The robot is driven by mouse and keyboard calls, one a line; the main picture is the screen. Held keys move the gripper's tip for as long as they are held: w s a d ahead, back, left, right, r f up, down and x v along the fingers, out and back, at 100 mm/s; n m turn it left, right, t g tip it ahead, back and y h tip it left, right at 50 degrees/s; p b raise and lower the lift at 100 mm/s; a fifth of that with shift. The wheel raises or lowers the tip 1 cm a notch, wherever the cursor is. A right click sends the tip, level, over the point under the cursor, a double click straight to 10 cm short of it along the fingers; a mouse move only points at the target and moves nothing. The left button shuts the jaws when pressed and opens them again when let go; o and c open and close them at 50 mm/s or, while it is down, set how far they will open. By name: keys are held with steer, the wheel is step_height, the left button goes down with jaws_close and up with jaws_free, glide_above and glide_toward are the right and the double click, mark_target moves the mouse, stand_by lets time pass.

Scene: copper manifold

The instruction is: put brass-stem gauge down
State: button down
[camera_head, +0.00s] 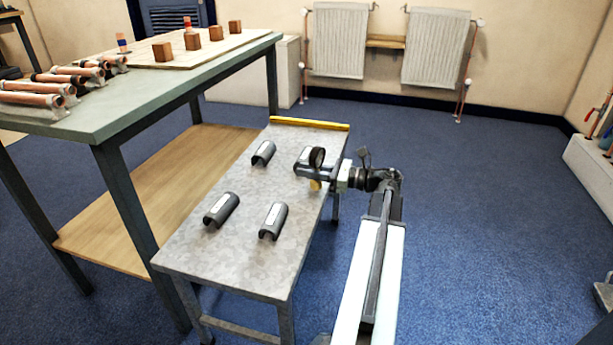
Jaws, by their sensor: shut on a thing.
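The brass-stem gauge has a round black dial (317,157) on top and a yellow brass end (315,185) showing below my gripper (316,173). My gripper is shut on it at the right edge of the low grey metal bench (190,256). The dial stands upright. The jaws hide the middle of the gauge, and I cannot tell whether its lower end touches anything.
Three dark half-round pieces with pale labels (263,153) (221,209) (273,221) lie on the bench; a similar grey shape (303,156) shows behind my gripper. A yellow strip (310,123) edges the far end. A taller green-topped table (150,97) stands left.

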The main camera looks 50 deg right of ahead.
steer(key=c, duration=1.3)
jaws_free()
steer(key=shift+r, duration=0.25)
steer(key=v, duration=1.2)
steer(key=shift+s+f, duration=0.15)
steer(key=shift+f, duration=0.05)
